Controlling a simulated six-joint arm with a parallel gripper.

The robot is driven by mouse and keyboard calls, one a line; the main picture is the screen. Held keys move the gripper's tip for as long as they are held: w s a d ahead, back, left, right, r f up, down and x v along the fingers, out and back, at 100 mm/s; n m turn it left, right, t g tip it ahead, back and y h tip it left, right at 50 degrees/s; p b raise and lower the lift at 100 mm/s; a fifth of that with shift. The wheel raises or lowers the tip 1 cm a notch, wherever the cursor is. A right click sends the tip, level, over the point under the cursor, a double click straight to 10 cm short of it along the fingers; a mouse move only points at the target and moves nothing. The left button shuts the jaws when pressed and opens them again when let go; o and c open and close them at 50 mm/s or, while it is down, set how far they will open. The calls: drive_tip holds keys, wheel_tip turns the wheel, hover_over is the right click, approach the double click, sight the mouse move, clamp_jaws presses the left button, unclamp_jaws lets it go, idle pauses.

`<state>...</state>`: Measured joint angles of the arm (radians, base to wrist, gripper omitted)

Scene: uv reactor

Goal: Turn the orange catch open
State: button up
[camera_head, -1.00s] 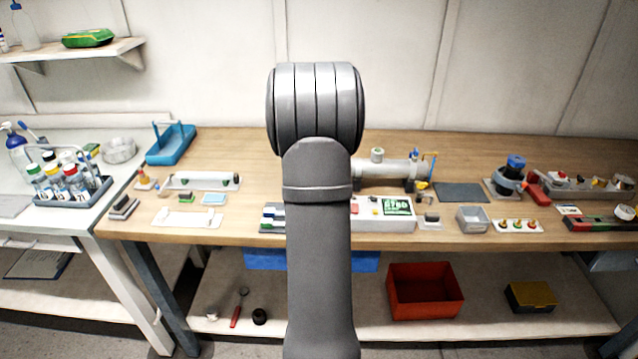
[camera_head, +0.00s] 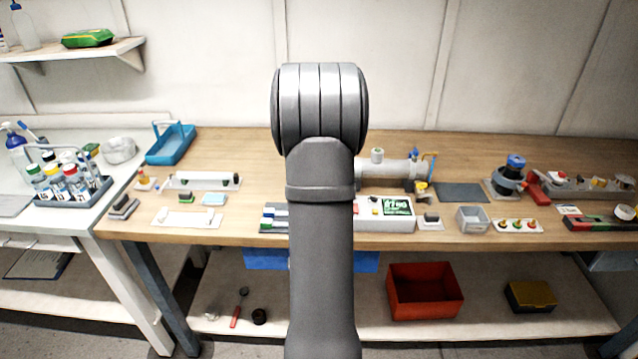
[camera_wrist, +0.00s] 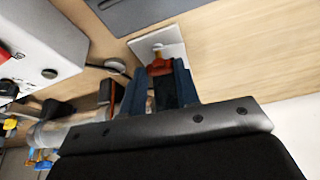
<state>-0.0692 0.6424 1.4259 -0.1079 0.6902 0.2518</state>
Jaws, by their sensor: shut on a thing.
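The orange catch (camera_wrist: 159,68) shows in the wrist view, on a white plate (camera_wrist: 172,48) that lies on the wooden bench. A small pale and yellowish part stands just beyond it on the plate. My gripper (camera_wrist: 162,76) has its two dark blue-grey fingers on either side of the catch and is shut on it. The lower part of the catch is hidden by the fingers. In the head view my arm hides the gripper, and I cannot make out the catch there.
In the wrist view a white box with a red button and dark knob (camera_wrist: 49,73) stands left of the gripper. A clear tube (camera_wrist: 60,132) lies at lower left. Bare bench (camera_wrist: 240,50) is at right. The head view shows a grey cylinder (camera_head: 385,174) right of my arm.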

drive_tip(key=shift+n, duration=0.8)
drive_tip(key=o, duration=1)
drive_tip(key=shift+r, duration=0.15)
drive_tip(key=v, duration=1.7)
drive_tip(key=shift+s+d, duration=0.15)
drive_tip(key=shift+d, duration=0.25)
drive_tip(key=x, duration=1.7)
drive_tip(key=shift+a, duration=0.35)
